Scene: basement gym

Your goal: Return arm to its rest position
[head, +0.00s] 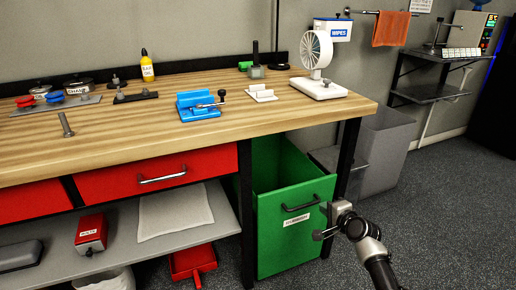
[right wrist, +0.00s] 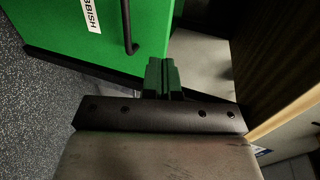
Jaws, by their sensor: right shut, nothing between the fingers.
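My right arm comes in at the lower right of the head view, and its gripper (head: 320,234) is in front of the green pull-out bin (head: 272,222), low and near the bin's handle (head: 301,207). In the right wrist view the two fingers (right wrist: 162,76) are together with nothing between them. The green front with its handle (right wrist: 128,28) shows beyond them, apart from the fingers as far as I can tell. My left gripper is not in either view.
The wooden workbench (head: 120,148) holds a fan (head: 317,55), a blue vise (head: 199,105), a yellow bottle (head: 147,67) and other items. The green bin stands pulled out under it. A grey bin (head: 387,150) stands behind. The floor (head: 450,210) at right is clear.

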